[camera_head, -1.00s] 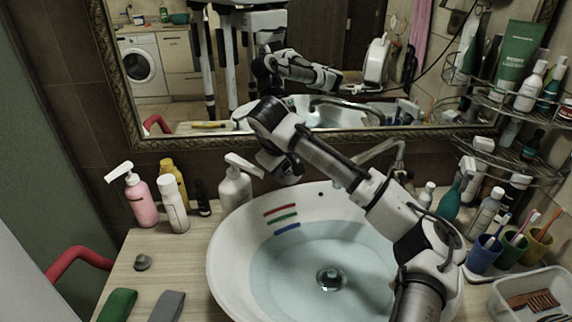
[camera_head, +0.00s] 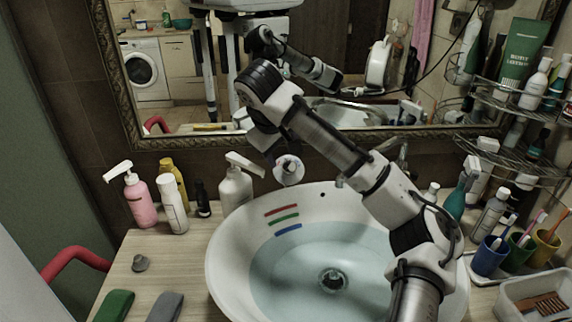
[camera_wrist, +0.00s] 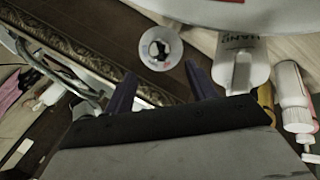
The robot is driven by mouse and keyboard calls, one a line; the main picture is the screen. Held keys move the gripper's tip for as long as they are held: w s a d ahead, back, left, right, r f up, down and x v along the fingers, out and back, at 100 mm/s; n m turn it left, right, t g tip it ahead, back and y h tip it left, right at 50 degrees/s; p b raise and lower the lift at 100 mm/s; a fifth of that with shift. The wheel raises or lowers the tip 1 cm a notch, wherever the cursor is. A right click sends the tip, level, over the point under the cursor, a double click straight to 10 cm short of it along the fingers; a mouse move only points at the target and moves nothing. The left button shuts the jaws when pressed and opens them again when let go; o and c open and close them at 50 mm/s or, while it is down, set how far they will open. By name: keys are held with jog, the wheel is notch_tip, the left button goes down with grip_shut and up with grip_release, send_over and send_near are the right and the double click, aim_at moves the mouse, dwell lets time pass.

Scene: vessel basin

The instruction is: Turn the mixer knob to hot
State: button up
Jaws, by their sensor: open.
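My gripper (camera_wrist: 162,82) is open and empty in the wrist view, its two dark fingers apart. In the head view my gripper (camera_head: 270,155) hangs above the back left rim of the basin, left of the mixer. The chrome mixer (camera_head: 403,152) stands behind the basin's right part and is mostly hidden by my arm. The white basin (camera_head: 225,245) holds water and has red, green and blue stripes inside.
More bottles (camera_head: 172,205) stand left. Coloured cups (camera_head: 488,257) and a wire shelf (camera_head: 500,150) crowd the right. The mirror frame (camera_head: 200,140) is close behind.

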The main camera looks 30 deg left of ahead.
jog(key=v, duration=0.5)
jog(key=shift+s+r, duration=0.25)
jog(key=shift+r, duration=0.1)
jog(key=shift+f, duration=0.1)
